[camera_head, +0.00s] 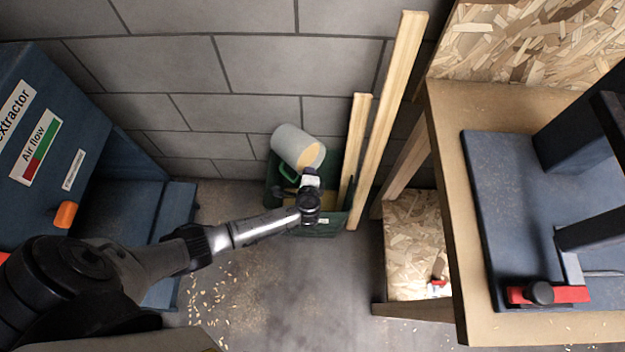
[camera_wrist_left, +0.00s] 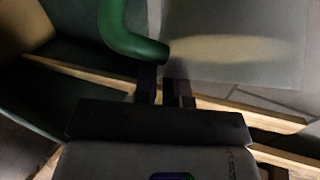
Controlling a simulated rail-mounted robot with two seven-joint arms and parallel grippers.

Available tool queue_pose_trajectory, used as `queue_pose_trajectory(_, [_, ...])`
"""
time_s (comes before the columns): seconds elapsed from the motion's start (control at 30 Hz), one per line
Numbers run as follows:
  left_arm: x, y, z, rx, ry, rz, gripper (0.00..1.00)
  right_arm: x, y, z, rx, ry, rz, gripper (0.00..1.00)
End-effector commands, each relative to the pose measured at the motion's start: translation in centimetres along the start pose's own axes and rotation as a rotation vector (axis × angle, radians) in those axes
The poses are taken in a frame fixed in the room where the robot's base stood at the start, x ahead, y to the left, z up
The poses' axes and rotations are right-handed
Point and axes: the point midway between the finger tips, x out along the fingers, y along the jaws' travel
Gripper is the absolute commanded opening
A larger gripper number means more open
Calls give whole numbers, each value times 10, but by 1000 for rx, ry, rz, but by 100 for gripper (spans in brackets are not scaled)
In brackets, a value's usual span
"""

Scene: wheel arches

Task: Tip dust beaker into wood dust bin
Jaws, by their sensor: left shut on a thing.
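The dust beaker (camera_head: 292,143) is a pale grey cup with a green handle (camera_wrist_left: 125,32). It is tilted over the green wood dust bin (camera_head: 322,231), its mouth facing down and to the right, and tan dust shows at the mouth. My left gripper (camera_head: 311,180) reaches over the bin and is shut on the beaker's handle; the arm hides part of the bin. In the left wrist view the fingers (camera_wrist_left: 165,85) are at the handle, beside the beaker's cloudy wall (camera_wrist_left: 235,50). My right gripper is not in view.
Timber lengths (camera_head: 388,120) stand upright in or beside the bin, close to the gripper. A blue extractor (camera_head: 120,190) is at the left. A workbench (camera_head: 455,200) with a machine and red clamp is at the right. Chips litter the floor. A block wall (camera_head: 240,65) stands behind.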

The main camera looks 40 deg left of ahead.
Motion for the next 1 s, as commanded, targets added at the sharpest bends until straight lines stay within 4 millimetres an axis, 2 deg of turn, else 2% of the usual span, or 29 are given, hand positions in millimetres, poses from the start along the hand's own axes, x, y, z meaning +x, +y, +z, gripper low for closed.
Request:
queue_pose_trajectory(0.03, [8,8,0,18,-13,-21,0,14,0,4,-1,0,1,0])
queue_pose_trajectory(0.5, [41,34,15,182,-128,-199,0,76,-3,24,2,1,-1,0])
queue_pose_trajectory(0.73, [50,40,20,288,-202,-312,0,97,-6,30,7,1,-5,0])
queue_pose_trajectory(1.0, [54,41,23,352,-247,-382,0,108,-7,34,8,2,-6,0])
